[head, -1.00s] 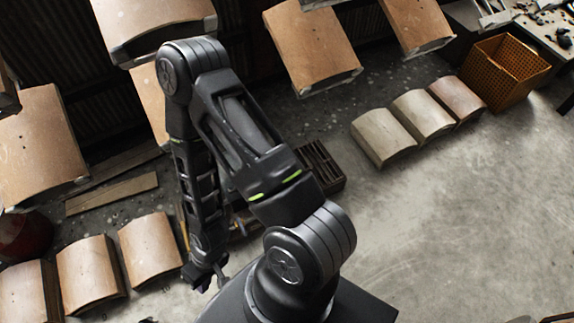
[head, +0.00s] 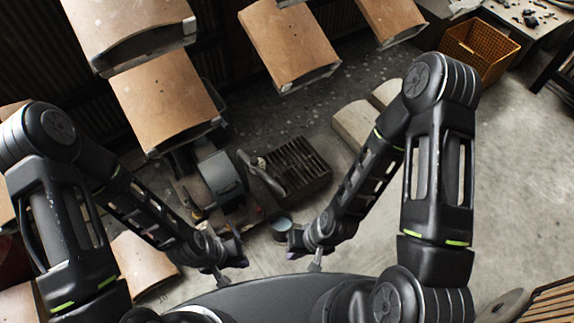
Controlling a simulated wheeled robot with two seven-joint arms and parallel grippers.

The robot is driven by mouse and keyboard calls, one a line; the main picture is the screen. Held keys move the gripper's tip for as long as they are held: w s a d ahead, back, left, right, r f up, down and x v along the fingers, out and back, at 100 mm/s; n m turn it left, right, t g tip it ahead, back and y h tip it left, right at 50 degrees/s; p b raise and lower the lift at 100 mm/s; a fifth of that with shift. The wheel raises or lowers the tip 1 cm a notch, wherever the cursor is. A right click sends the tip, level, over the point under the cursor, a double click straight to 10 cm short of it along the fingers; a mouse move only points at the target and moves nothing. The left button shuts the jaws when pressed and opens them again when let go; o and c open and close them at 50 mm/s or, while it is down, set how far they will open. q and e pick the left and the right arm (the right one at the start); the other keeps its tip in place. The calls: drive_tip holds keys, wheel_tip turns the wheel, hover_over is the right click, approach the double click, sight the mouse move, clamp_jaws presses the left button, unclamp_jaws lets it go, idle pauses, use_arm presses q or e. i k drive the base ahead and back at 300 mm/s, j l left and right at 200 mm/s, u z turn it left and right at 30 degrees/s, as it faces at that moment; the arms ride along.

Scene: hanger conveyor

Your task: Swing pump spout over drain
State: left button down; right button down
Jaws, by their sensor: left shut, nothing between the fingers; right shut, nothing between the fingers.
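A grey curved metal piece, apparently the pump spout (head: 262,174), lies beside and partly over the left edge of a dark slatted grate, apparently the drain (head: 305,164). A grey boxy body, possibly the pump (head: 221,178), stands left of the spout. Where the spout joins the pump is too small to tell. My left gripper (head: 240,258) is shut and empty, below the pump in the picture. My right gripper (head: 291,243) is shut and empty, below the grate. Both are apart from the spout.
A small round tin (head: 283,229) sits close to my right gripper. Brown curved panels (head: 165,100) hang above and left of the pump. Pale curved panels (head: 355,122) stand on the floor behind my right arm. An orange crate (head: 478,50) is at the upper right.

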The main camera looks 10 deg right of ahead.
sight(252, 163)
drive_tip(key=i+l+u, duration=0.1)
drive_tip(key=l, duration=0.25)
drive_tip(key=i+l+u, duration=0.1)
drive_tip(key=i+l, duration=0.15)
drive_tip(key=l, duration=0.15)
drive_tip(key=i+l+u, duration=0.1)
drive_tip(key=l, duration=0.3)
drive_tip(key=i, duration=0.1)
